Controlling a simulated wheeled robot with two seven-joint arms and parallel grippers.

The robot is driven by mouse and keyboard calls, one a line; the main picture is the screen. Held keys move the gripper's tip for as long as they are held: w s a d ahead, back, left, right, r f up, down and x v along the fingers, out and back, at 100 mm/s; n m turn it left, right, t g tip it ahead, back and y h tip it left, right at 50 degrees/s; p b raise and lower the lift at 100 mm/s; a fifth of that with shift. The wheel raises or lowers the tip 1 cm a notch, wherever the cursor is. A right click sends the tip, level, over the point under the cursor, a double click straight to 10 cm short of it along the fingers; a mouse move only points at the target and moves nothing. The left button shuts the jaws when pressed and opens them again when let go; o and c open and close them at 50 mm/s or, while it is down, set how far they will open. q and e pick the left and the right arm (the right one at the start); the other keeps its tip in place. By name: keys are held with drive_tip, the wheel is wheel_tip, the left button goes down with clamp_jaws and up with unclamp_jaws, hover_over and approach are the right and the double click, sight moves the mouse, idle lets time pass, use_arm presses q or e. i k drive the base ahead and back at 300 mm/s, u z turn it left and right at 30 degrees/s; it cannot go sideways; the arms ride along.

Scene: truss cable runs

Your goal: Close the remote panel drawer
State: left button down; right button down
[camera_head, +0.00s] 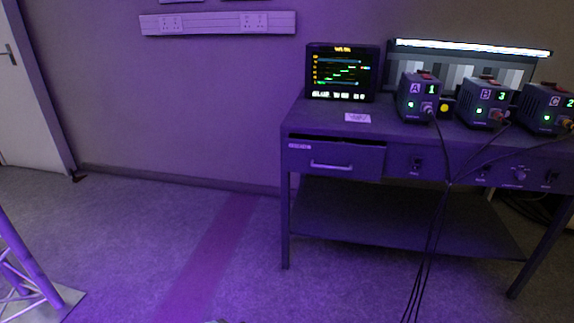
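The drawer (350,157) is in the left part of the dark workbench's front, below the monitor. Its front has a light horizontal handle (331,167) and a small label at the upper left. A dark gap shows along the top of its front, which stands out a little from the bench, so the drawer is partly open. How far it is pulled out is hard to tell.
The workbench (385,122) carries a monitor (342,74) and boxes marked A (418,98), B (484,103) and C (545,108). Their cables hang down in front, right of the drawer. A truss (28,270) stands at lower left. The floor (240,245) left of the bench is clear.

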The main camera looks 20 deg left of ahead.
sight(361, 159)
drive_tip(key=z, duration=0.05)
drive_tip(key=i, duration=1.5)
drive_tip(key=u, duration=0.55)
